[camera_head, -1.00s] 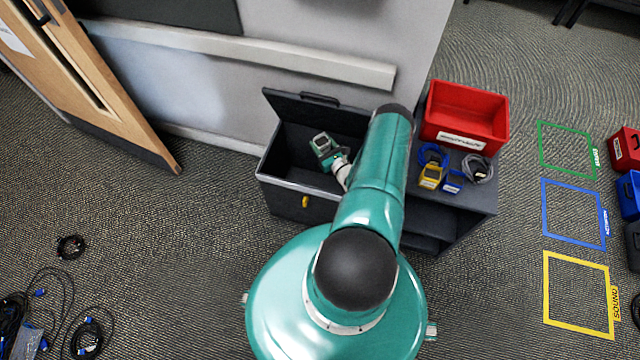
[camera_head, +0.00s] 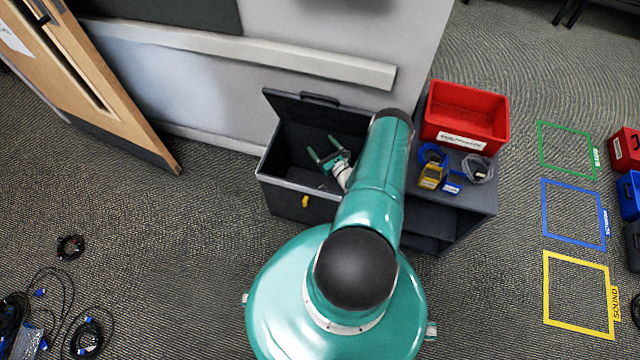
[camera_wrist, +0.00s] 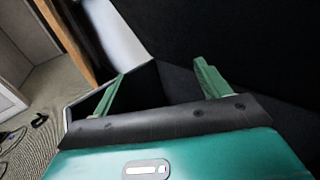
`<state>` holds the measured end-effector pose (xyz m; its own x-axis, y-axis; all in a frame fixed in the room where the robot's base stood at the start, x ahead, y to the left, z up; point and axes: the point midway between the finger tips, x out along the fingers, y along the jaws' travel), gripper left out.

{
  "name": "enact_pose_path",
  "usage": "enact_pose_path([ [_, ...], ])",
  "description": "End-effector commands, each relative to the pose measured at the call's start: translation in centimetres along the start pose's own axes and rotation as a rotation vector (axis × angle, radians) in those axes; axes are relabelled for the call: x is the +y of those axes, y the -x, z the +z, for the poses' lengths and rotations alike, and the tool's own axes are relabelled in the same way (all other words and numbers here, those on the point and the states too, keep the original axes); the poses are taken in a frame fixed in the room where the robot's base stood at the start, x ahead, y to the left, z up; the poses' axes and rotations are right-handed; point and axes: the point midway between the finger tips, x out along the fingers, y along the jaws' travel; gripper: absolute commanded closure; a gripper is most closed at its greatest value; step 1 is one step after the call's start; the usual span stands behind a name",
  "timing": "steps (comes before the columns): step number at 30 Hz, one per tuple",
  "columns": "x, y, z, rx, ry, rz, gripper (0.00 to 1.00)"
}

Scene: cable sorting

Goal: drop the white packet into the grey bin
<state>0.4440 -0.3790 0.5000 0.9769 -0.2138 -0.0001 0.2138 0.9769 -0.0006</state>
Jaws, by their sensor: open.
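The grey bin (camera_head: 292,200) is a dark box with its lid raised at the back, left of the shelf unit by the wall. My gripper (camera_head: 322,147) is over the bin's opening, its two green fingers spread apart. In the wrist view my gripper (camera_wrist: 160,73) has nothing visible between its fingers, with dark surfaces beyond. I cannot make out a white packet for certain in either view. The bin's floor is dark and partly hidden by my gripper and arm.
A red bin (camera_head: 465,118) stands on the dark shelf unit, with yellow and blue connectors and coiled cables in front. Loose black cables lie at lower left, near a pale, unclear item (camera_head: 30,340). Taped squares mark the right floor. A wooden door (camera_head: 110,90) is at left.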

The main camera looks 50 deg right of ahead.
Motion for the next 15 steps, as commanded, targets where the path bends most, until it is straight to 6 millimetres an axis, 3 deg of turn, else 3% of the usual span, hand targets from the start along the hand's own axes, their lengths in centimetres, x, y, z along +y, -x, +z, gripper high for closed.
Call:
enact_pose_path([
  [15, -0.1, 10.4, 0.0, 0.001, -0.003, -0.004, 0.25],
])
